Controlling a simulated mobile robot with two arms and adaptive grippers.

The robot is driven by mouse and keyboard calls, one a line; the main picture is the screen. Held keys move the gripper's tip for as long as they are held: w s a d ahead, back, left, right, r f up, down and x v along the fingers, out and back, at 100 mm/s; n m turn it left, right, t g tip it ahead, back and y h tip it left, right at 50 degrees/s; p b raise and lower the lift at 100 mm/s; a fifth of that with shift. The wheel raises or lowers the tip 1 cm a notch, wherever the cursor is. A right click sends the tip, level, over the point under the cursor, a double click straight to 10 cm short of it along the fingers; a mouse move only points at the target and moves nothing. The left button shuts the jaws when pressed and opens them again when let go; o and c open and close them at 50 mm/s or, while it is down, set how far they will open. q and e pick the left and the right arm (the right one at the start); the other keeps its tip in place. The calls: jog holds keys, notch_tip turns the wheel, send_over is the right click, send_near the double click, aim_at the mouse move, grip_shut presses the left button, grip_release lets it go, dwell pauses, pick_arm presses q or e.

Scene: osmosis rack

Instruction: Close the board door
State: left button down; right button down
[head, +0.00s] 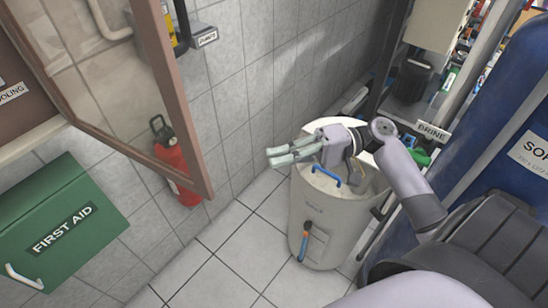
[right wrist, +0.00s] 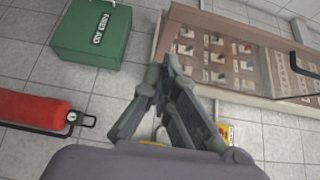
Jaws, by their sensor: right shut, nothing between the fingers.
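The board door (head: 205,150), a brown-framed clear panel, stands open at the upper left of the head view, swung out from the wall. Part of the brown board (head: 25,100) shows at the left edge. In the right wrist view the brown-framed board (right wrist: 205,50) with small items lies at the upper right, seen partly through glass. My right gripper (head: 272,156) is shut and empty, right of the door's free edge with a clear gap, above the floor. Its closed fingers (right wrist: 170,66) point towards the board in the wrist view. My left gripper is out of view.
A green first aid box (head: 62,222) is at the lower left. A red fire extinguisher (head: 177,165) is on the wall behind the door. A pale tank (head: 318,215) stands beneath my right gripper. A blue vessel (head: 500,140) stands at right. Tiled floor (head: 215,270) is free between.

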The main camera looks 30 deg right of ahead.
jog(key=a+p, duration=0.5)
jog(key=a, duration=0.6)
jog(key=shift+a, duration=0.15)
jog(key=shift+w, duration=0.15)
